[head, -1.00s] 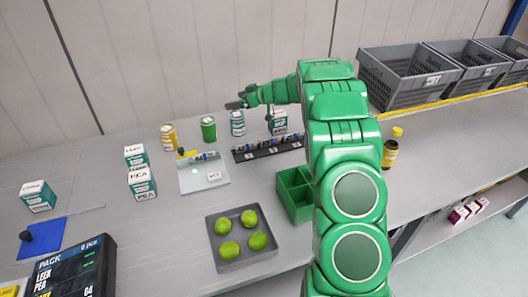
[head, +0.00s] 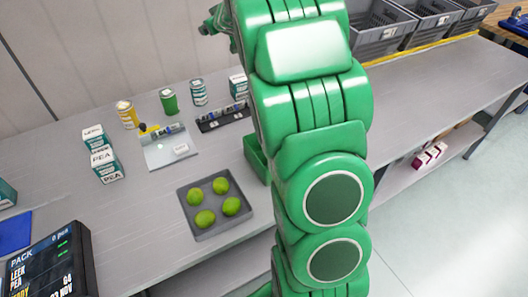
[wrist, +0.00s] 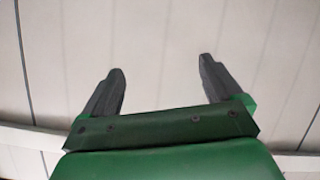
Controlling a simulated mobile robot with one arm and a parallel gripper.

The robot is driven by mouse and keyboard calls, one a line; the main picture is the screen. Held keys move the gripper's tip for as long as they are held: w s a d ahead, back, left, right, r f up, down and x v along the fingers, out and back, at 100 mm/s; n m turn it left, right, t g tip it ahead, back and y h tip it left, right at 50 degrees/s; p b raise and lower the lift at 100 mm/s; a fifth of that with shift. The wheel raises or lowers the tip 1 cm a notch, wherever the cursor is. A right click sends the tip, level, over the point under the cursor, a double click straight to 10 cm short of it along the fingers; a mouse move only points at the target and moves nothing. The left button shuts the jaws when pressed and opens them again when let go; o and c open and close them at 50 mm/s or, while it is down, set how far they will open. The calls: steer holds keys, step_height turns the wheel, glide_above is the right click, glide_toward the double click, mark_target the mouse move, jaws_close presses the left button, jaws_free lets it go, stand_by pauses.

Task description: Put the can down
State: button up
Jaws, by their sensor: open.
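A tray of limes (head: 183,210) is at the front. A pale board (head: 171,157) and a black rack (head: 208,126) lie near the cans. A green bin (head: 255,158) is partly behind my arm. Grey totes (head: 380,38) stand back right.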

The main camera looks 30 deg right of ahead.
steer(key=s+m+g+h, duration=0.4)
steer(key=s+g, duration=0.1)
steer(key=s, duration=1.7)
steer(key=s+a+f+g+y, duration=0.1)
steer(key=s+a+f+g, duration=0.2)
steer(key=s, duration=1)
steer(key=s+a+f+g+y, duration=0.2)
steer(key=s+a, duration=0.6)
steer(key=s, duration=0.6)
steer(key=s+a+f+g+y, duration=0.1)
steer(key=s+a+f+g, duration=0.3)
steer(key=s, duration=1)
steer(key=shift+a+n+g+y, duration=0.4)
steer(key=shift+a+g, duration=0.2)
steer(key=shift+a, duration=0.25)
